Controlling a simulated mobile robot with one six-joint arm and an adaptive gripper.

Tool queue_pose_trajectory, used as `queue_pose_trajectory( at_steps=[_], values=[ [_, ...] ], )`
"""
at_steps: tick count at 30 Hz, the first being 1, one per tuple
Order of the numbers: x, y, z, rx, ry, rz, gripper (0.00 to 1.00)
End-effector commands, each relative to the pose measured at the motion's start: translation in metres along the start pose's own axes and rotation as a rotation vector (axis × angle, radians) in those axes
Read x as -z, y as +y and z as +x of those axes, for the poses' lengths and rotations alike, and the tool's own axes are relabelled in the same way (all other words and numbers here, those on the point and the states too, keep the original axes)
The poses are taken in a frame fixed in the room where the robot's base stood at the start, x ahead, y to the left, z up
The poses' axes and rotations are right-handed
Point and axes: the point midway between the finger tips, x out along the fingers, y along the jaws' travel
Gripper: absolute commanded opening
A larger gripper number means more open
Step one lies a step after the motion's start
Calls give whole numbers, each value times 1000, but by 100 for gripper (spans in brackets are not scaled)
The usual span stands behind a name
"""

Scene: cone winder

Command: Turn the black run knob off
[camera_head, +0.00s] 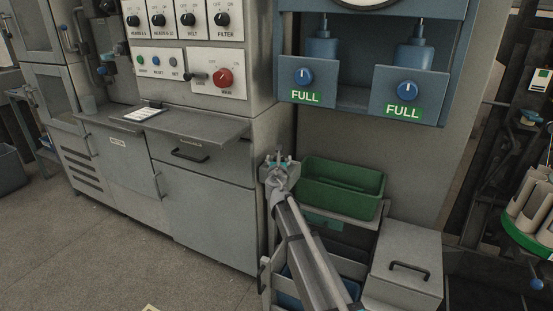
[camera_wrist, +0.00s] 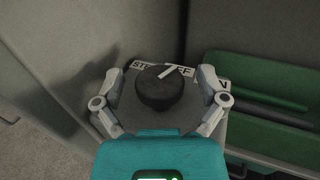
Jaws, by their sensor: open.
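The black knob (camera_wrist: 157,92) is in the middle of the wrist view, on a grey box top. My gripper (camera_wrist: 161,80) is open, with one finger on each side of the knob and visible gaps between. In the head view my gripper (camera_head: 280,164) is beside the green bin, and I cannot make out the knob there.
A green bin (camera_head: 341,188) stands close to the right of my gripper, and a grey cabinet wall (camera_head: 262,135) rises close to the left. A panel of black knobs and a red knob (camera_head: 223,78) is at the upper left. Blue "FULL" dispensers hang above.

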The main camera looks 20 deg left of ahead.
Motion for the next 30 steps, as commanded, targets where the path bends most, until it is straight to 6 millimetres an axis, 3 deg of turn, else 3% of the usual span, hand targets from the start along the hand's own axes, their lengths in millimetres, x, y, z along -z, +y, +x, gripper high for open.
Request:
queue_pose_trajectory(
  at_steps=[8,24,30],
  values=[
    [0,0,-24,0,0,0,92],
    [0,-1,-104,0,0,0,92],
    [0,-1,-116,0,0,0,92]
  ],
)
